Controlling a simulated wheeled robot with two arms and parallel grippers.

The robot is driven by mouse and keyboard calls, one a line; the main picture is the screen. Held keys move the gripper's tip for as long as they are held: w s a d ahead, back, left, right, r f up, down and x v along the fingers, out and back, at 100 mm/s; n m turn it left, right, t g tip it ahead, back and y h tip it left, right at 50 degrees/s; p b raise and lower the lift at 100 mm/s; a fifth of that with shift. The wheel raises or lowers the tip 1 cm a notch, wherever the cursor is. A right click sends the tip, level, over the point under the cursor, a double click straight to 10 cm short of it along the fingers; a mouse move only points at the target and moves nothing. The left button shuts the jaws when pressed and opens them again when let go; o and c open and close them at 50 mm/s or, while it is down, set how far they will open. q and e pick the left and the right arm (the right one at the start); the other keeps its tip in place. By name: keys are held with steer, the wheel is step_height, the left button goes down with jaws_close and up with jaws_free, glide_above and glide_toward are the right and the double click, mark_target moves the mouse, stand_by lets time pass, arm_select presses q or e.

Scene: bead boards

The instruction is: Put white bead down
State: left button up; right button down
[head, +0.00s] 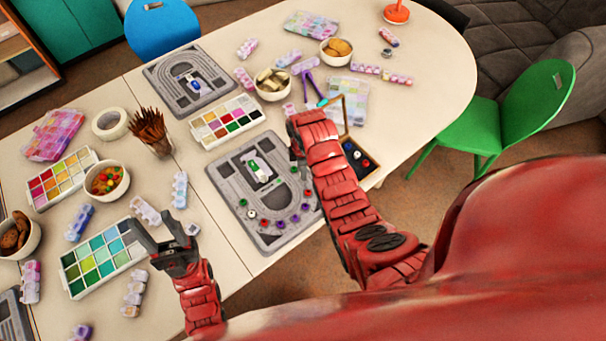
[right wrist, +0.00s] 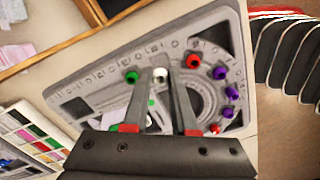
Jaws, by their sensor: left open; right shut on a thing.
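The white bead (right wrist: 160,75) is between the fingertips of my right gripper (right wrist: 159,79), which is shut on it over the grey bead board (right wrist: 75,88). I cannot tell whether the bead touches the board. A green bead (right wrist: 132,77) lies just left of it, and a red bead (right wrist: 193,61) lies to its right. Purple beads (right wrist: 232,94) follow the curved track. In the head view my right gripper (head: 296,143) is at the upper right edge of the board (head: 222,180); the white bead is not discernible there. My left gripper (head: 172,243) is open and empty.
A wooden box (head: 369,168) with loose beads stands right of the board. A second grey board (head: 155,78) lies further back. Colour trays (head: 70,275), bowls (head: 125,189) and a pencil cup (head: 160,148) crowd the left side. The table's front edge runs close below the board.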

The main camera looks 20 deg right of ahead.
step_height(320, 180, down, 2)
steer(key=shift+f+p, duration=0.25)
steer(key=shift+p, duration=0.65)
steer(key=shift+f, duration=0.35)
steer(key=shift+f, duration=0.2)
steer(key=c, duration=1.2)
jaws_free()
steer(key=shift+b, duration=0.3)
steer(key=o, duration=0.5)
